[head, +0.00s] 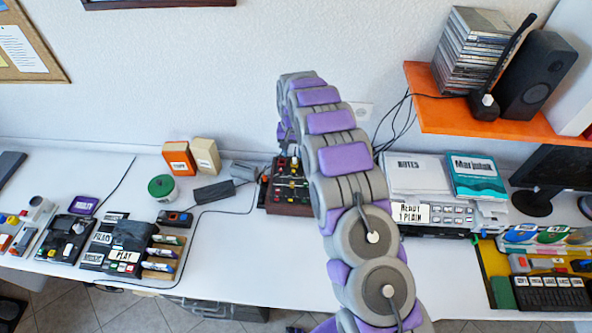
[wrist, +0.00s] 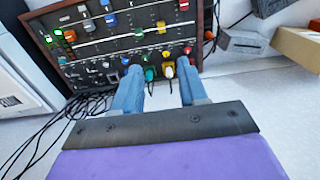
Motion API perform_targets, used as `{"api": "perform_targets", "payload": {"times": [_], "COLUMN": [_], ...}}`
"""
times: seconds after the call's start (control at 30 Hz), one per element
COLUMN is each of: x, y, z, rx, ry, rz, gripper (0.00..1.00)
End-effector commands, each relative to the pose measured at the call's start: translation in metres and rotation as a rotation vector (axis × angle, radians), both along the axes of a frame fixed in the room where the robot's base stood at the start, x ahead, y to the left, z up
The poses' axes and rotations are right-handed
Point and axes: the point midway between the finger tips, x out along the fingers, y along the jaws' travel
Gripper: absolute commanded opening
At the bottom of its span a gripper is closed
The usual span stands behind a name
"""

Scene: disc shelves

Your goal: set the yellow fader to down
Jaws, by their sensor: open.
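The control panel (wrist: 110,50) is a dark board in a wooden frame, with coloured caps, knobs and lights, at the top of the wrist view. A yellow cap (wrist: 161,26) sits on one of its tracks, beyond my fingertips. A second yellow piece (wrist: 168,69) shows between the fingertips, beside a green one; I cannot tell if it is a knob or a plug. My gripper (wrist: 160,66) is open, its two blue fingers at the panel's near edge. I cannot tell whether they touch it.
Black cables (wrist: 70,125) hang at the panel's left. A grey box (wrist: 242,42) stands at its right. On the white desk (head: 230,240) are a green-lidded tub (head: 161,187), a printer (head: 437,212) and labelled devices. An orange shelf (head: 425,95) overhangs at right.

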Motion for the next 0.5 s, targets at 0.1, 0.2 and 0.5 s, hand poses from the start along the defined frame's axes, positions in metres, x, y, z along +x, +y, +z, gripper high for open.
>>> {"api": "perform_targets", "payload": {"times": [0.1,0.2,0.5], "x": [0.002,0.002,0.001], "y": [0.005,0.006,0.005], "z": [-0.007,-0.016,-0.071], "rx": [-0.003,-0.003,-0.004], "ry": [0.000,0.000,0.005], "rz": [0.001,0.001,0.001], "gripper": [0.43,0.43,0.43]}}
